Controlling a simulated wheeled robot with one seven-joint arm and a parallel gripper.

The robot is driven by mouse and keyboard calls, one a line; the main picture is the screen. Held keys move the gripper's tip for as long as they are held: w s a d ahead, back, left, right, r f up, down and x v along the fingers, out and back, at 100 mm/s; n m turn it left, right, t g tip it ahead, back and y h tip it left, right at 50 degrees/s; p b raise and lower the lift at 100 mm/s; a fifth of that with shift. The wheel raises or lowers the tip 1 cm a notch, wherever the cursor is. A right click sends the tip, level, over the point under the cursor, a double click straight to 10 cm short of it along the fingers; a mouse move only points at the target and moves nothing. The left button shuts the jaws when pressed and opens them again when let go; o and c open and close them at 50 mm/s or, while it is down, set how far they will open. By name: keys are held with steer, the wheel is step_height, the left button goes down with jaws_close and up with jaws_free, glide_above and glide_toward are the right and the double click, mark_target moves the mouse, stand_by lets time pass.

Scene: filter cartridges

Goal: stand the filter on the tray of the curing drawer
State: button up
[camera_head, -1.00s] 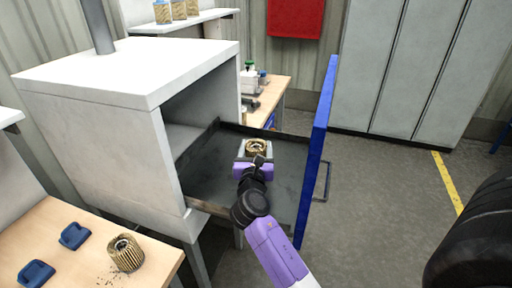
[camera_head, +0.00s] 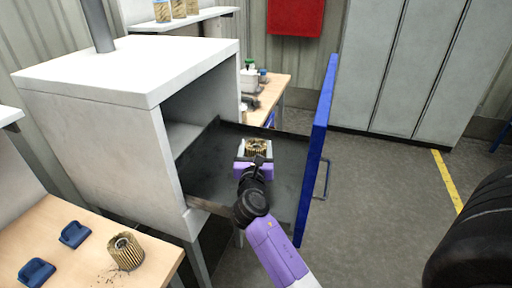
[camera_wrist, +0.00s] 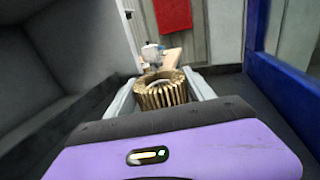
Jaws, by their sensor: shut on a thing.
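The filter (camera_head: 257,147) is a ribbed, brass-coloured ring cartridge, upright between the fingers of my gripper (camera_head: 256,152). In the wrist view the filter (camera_wrist: 161,90) sits between the two grey fingers, its open top facing up. My gripper is shut on it, over the tray (camera_head: 205,172) of the pulled-out curing drawer. The tray is dark grey with low walls, and the drawer has a blue front (camera_head: 316,140). The filter's lower edge is hidden by my gripper, so I cannot tell whether it touches the tray.
The white cabinet (camera_head: 120,130) stands left of the drawer. A second ribbed filter (camera_head: 125,251) and two blue pieces (camera_head: 74,235) lie on the wooden bench at lower left. Another bench with bottles (camera_head: 249,76) is behind. Bare tray surrounds the held filter.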

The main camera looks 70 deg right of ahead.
steer(key=shift+f, duration=0.35)
steer(key=o, duration=1.4)
steer(key=shift+o, duration=0.2)
steer(key=b+v, duration=0.1)
steer(key=v, duration=0.7)
